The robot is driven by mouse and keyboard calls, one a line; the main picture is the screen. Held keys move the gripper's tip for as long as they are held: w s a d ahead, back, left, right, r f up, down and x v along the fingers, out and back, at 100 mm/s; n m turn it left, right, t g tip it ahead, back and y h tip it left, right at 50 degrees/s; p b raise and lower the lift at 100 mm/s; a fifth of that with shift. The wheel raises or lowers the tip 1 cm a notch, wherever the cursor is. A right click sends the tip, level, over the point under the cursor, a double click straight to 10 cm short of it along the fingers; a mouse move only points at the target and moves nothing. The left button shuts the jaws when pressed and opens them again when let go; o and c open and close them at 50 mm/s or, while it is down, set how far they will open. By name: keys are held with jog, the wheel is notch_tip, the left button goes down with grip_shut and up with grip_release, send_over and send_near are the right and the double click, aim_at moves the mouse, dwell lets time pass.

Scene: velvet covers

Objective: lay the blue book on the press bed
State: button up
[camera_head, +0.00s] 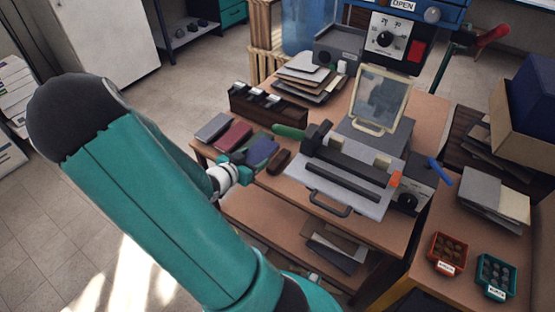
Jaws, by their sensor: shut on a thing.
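The blue book (263,151) is a small dark blue volume near the left edge of the wooden table, left of the press. My gripper (242,162) reaches it from the left and is shut on its near left side; the fingertips are small and partly hidden by my wrist. I cannot tell whether the book is lifted off the table. The press bed (360,197) is the flat grey plate of the machine in the middle of the table, with dark bars across it and a handle in front. No book shows on it.

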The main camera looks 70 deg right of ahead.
jog(key=f+x, duration=0.1)
jog(key=x, duration=0.9)
send_over(276, 162)
jog(key=a, duration=0.1)
notch_tip(276, 162, down, 4)
jog(key=shift+a, duration=0.1)
jog(key=shift+f, duration=0.25)
jog(key=shift+d+f, duration=0.3)
jog(key=shift+f, duration=0.55)
jog(key=shift+d+f, duration=0.25)
jog(key=shift+f, duration=0.65)
jog(key=shift+f, duration=0.2)
jog(key=o, duration=1.1)
jog(key=shift+c, duration=0.2)
